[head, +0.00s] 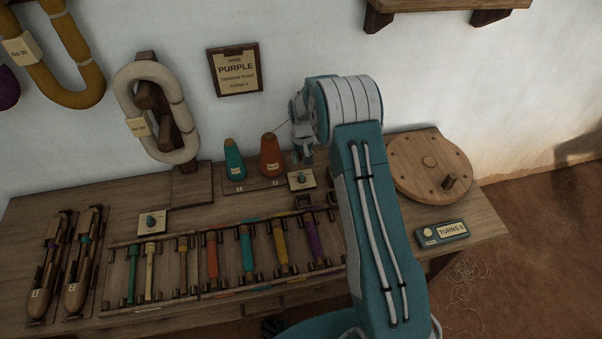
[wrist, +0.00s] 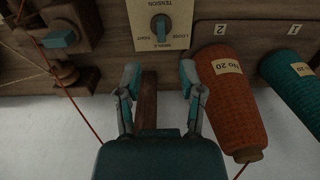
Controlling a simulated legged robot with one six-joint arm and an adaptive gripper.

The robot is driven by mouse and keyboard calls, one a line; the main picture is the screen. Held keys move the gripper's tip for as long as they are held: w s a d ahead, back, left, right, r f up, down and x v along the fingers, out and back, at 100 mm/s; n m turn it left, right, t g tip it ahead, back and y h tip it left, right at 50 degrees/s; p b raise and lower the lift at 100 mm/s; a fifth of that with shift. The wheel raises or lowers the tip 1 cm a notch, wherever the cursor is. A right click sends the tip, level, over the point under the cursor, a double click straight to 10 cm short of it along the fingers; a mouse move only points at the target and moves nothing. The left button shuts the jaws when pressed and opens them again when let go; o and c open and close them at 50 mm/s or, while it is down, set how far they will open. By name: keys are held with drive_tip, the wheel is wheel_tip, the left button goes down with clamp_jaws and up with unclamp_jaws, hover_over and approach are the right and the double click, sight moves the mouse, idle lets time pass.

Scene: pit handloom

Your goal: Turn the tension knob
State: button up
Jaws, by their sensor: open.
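The tension knob (wrist: 161,28) is a small dark grey-teal knob on a cream plate marked loose, middle and tight. Its bar stands about upright in the wrist view, in line with the middle mark. In the head view the knob (head: 300,178) sits on the bench, right of the orange cone. My gripper (wrist: 159,75) is open and empty, its two fingers spread wide just short of the plate in the wrist view. In the head view my gripper (head: 307,154) hangs above and behind the knob, partly hidden by my arm.
An orange cone (wrist: 234,100) stands close beside my gripper, with a teal cone (wrist: 292,82) beyond it. A wooden post (wrist: 146,102) shows between the fingers. Another knob plate (head: 154,222), a bobbin rack (head: 190,298), a wheel (head: 420,160) and a turns counter (head: 442,233) share the bench.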

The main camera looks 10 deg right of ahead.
sight(302, 175)
wheel_tip(302, 175, down, 8)
drive_tip(key=shift+a+f, duration=0.15)
drive_tip(key=shift+f, duration=0.05)
drive_tip(key=shift+c, duration=0.3)
clamp_jaws()
